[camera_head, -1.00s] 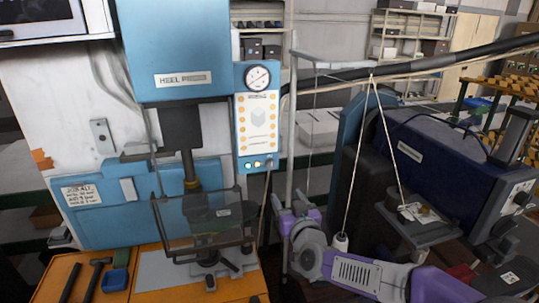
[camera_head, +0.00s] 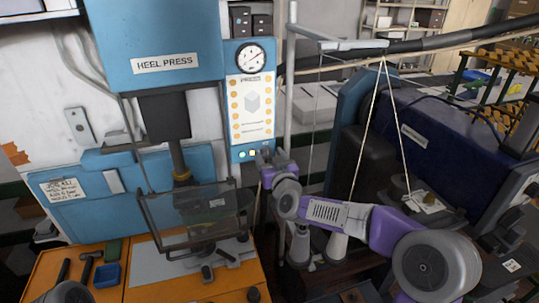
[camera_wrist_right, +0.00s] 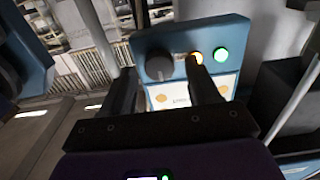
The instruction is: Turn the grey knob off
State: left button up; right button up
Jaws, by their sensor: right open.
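The grey knob (camera_wrist_right: 158,66) shows in the right wrist view as a dark round knob on the blue control panel (camera_wrist_right: 180,35). It sits in a row with an orange light (camera_wrist_right: 196,57) and a green light (camera_wrist_right: 221,55). My right gripper (camera_wrist_right: 160,76) is open, its two dark fingers on either side of the knob in the picture; I cannot tell whether they touch it. In the head view my right gripper (camera_head: 266,158) is at the panel's lower right corner and hides the knob there. My left gripper is not in view.
The heel press (camera_head: 150,45) stands left of the panel, with a clear guard (camera_head: 190,215) over its work area. A gauge (camera_head: 250,55) tops the panel. A grey post (camera_head: 290,90) and a hanging cord (camera_head: 366,130) are close to my right arm. A blue machine stands right.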

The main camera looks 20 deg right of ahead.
jog(key=shift+w, duration=0.15)
jog(key=c, duration=1)
jog(key=shift+c, duration=0.2)
jog(key=shift+n, duration=0.4)
jog(key=n, duration=0.3)
jog(key=shift+a, duration=0.15)
jog(key=n, duration=0.4)
jog(key=shift+n, duration=0.3)
jog(key=n, duration=0.5)
jog(key=shift+f+n, duration=0.15)
jog(key=shift+n, duration=2.05)
